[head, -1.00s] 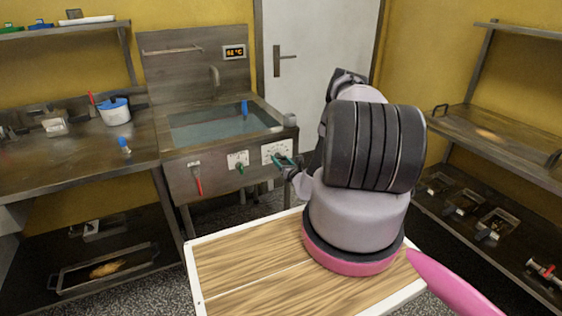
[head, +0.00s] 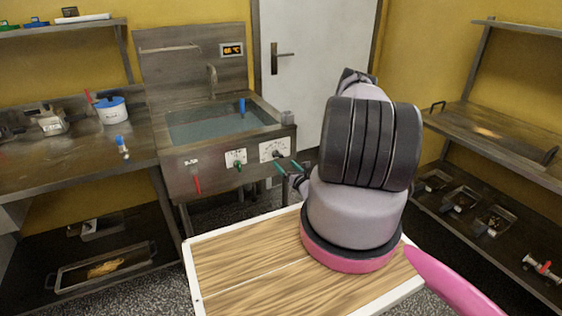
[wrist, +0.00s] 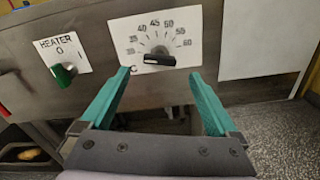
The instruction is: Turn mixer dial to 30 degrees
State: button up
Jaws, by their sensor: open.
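The dial is a black bar-shaped knob (wrist: 158,59) on a white plate (wrist: 128,28) with a printed scale. Readable marks run from about 35 to 60, with a "C" at the lower left. The knob's bar lies nearly level; I cannot tell which end points. In the head view the dial plate (head: 268,149) is on the front right of the sink unit. My gripper (wrist: 160,73) has two green fingers, open and empty. Its tips are just below and either side of the knob, apparently apart from it. The gripper also shows in the head view (head: 288,167).
Left of the dial are a green knob (wrist: 63,75) labelled "HEATER 0" and a red lever (head: 197,183). Above is the water-filled sink (head: 215,122) with a temperature display (head: 231,50) behind. A wooden-topped board (head: 235,260) is in front of me. A blank white sheet (wrist: 262,38) is on the right.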

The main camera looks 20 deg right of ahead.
jog(key=shift+s+d, duration=0.1)
jog(key=shift+s, duration=2.15)
